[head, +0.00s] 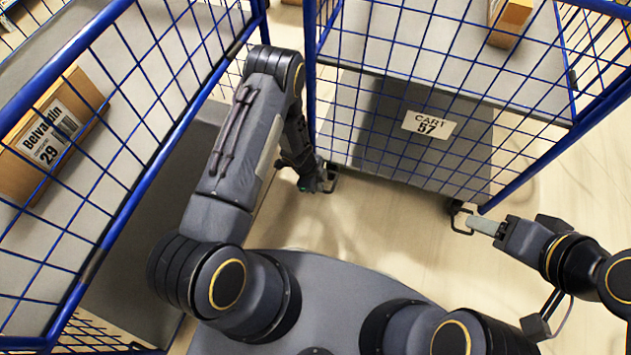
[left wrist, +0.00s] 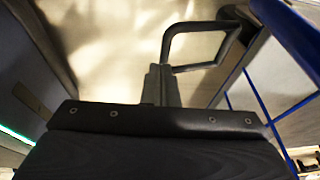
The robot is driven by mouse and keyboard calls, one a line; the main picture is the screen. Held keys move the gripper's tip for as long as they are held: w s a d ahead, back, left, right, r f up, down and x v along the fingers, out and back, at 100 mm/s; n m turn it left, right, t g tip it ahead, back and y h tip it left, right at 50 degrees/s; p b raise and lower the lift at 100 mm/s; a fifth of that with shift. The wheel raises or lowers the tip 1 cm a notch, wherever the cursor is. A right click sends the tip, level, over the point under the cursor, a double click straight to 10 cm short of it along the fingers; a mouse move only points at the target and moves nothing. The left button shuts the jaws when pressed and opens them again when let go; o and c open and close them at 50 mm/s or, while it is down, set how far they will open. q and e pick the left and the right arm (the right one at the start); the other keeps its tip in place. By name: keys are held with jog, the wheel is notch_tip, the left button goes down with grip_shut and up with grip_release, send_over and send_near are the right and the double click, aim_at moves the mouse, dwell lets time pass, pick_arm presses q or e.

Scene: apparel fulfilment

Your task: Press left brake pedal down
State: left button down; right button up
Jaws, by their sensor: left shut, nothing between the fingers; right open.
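The left brake pedal (head: 332,179) is a dark looped frame low at the near left corner of the blue wire cart marked "CART 57" (head: 430,123). My left gripper (head: 318,186) is down near the floor, right beside that pedal. In the left wrist view the pedal loop (left wrist: 195,67) shows just beyond and right of the shut, empty fingers (left wrist: 160,84); I cannot tell whether they touch. The right brake pedal (head: 459,212) is at the cart's near right corner. My right gripper (head: 484,226) is open close to it, with its jaw gap hard to see.
Another blue wire cart (head: 127,210) stands close on the left, holding a box labelled "Belvardin 29" (head: 52,135). A box (head: 509,20) lies on the facing cart's upper deck. Bare floor (head: 385,235) is clear between my base and the facing cart.

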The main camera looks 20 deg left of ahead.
pick_arm(q)
jog(key=shift+w+f, duration=0.2)
jog(key=shift+f, duration=0.6)
pick_arm(e)
jog(key=shift+f, duration=0.45)
pick_arm(q)
notch_tip(320, 180, down, 6)
jog(key=s+b, duration=0.2)
jog(key=b, duration=0.2)
jog(key=shift+f, duration=0.2)
pick_arm(e)
jog(key=shift+s+f, duration=0.2)
jog(key=shift+f, duration=0.7)
jog(key=shift+s+f, duration=0.15)
jog(key=shift+f, duration=0.75)
pick_arm(q)
jog(key=shift+f, duration=0.1)
